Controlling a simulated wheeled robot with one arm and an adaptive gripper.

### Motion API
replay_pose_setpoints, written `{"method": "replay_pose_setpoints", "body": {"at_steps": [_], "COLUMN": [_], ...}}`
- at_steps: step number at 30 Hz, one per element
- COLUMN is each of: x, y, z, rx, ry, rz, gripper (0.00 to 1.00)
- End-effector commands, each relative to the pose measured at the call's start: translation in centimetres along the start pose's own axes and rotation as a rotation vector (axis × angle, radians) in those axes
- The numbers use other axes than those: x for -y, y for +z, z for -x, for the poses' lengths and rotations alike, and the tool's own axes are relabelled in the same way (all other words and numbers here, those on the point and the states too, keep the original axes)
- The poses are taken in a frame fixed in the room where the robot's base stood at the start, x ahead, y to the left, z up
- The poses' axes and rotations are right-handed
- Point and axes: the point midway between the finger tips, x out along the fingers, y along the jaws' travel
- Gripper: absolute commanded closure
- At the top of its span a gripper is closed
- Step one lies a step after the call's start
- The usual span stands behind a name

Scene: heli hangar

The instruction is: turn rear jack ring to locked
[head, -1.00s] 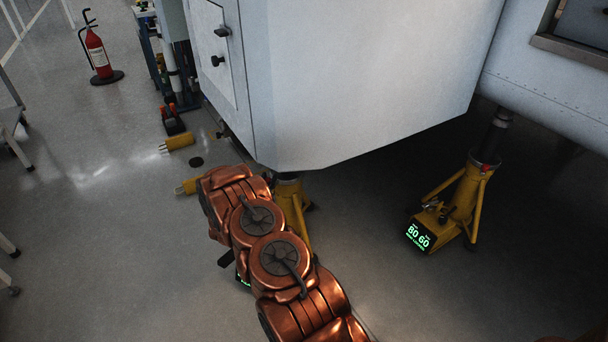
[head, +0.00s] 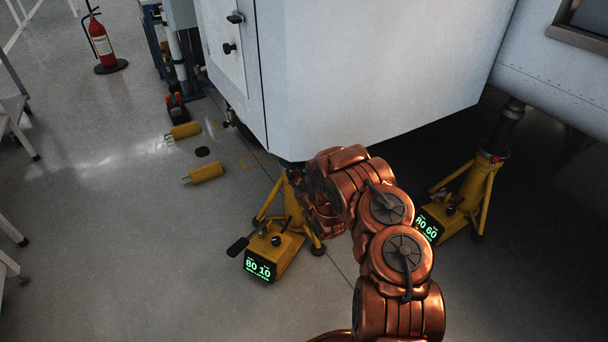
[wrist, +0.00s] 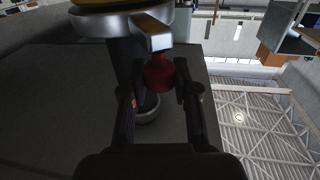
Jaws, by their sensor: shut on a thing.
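In the wrist view, my gripper (wrist: 159,92) is shut on a red knob (wrist: 158,73). The knob hangs from a metal lug on a silver ring (wrist: 95,24), with a yellow part above it. In the head view, my copper arm reaches to the top of the nearer yellow jack (head: 277,246), under the white fuselage. My arm hides the gripper and part of the jack top there. This jack has a green display (head: 259,268) that appears to read 80 10. Whether the ring is at locked cannot be read.
A second yellow jack (head: 468,198) with a display reading 80 60 stands to the right, behind my arm. Yellow chocks or cylinders (head: 205,173) lie on the floor at left. A fire extinguisher (head: 102,45) stands farther back. The left floor is mostly open.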

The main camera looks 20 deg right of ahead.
Motion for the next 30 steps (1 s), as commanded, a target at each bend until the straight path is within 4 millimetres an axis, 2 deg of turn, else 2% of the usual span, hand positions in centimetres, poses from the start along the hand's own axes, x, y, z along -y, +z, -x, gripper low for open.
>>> {"method": "replay_pose_setpoints", "body": {"at_steps": [16, 17, 18, 24, 30], "x": [0.30, 0.29, 0.30, 0.54, 0.63], "y": [0.11, 0.10, 0.09, 0.03, -0.02], "z": [-0.13, -0.14, -0.13, -0.16, -0.17], "rx": [0.002, 0.001, 0.001, 0.000, -0.001], "ry": [-0.020, -0.020, -0.021, -0.026, -0.028], "rz": [0.000, 0.000, 0.000, 0.000, 0.000], "gripper": [1.00, 0.69, 0.65, 0.44, 0.44]}}
